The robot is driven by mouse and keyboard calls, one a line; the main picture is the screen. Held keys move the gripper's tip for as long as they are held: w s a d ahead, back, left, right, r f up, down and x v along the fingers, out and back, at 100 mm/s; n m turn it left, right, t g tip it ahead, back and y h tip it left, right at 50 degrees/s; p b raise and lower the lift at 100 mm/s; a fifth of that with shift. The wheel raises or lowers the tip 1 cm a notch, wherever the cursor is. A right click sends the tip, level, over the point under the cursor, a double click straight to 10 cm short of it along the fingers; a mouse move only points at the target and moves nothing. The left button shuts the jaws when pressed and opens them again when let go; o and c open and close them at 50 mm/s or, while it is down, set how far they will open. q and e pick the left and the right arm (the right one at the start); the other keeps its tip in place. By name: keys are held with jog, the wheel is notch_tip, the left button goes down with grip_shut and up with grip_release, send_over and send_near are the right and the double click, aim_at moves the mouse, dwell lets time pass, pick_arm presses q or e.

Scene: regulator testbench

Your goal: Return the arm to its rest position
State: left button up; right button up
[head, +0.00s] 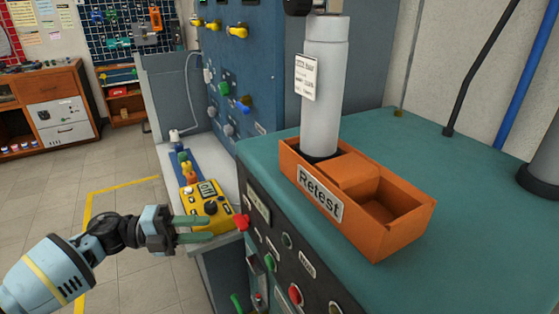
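My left arm comes in from the lower left. Its gripper (208,229) has two green fingers set apart, with nothing seen between them. It is in front of the yellow meter (205,206) on the light ledge; whether the fingers touch the meter or ledge I cannot tell. My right gripper is out of view. A grey cylinder (322,110) with a white tag (305,77) stands upright in the left compartment of the orange "Retest" box (404,240). The box's right compartment looks empty.
The box sits on the green top of a dark bench (455,165) with knobs on its front. A tall blue panel (262,75) with valves stands behind the ledge. A wooden cabinet (45,105) is far left. Open tiled floor with a yellow line (120,186) lies left.

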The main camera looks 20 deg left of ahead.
pick_arm(q)
jog(key=s+d+f+n+t+y+p, duration=0.2)
jog(key=s+d+f+n+t+y, duration=0.25)
jog(key=n, duration=0.45)
jog(key=s+d+f+n+t+y+p, duration=0.2)
jog(key=s+f+n+t+y, duration=0.25)
jog(key=f+n, duration=0.4)
jog(key=s+d+f+n+g+y+p, duration=0.2)
jog(key=s+f+n+g, duration=0.2)
jog(key=s, duration=0.7)
jog(key=s+d+f+n+g+y+p, duration=0.2)
jog(key=s+f+n, duration=0.4)
jog(key=s, duration=0.5)
jog(key=shift+s+d+n+g+y, duration=0.3)
jog(key=shift+d+n+g+y, duration=0.3)
jog(key=shift+d+n+g, duration=0.3)
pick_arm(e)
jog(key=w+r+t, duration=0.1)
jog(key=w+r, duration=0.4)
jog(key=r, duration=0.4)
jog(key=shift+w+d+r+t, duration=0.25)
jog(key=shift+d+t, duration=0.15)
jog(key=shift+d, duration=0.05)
pick_arm(q)
jog(key=shift+f, duration=0.1)
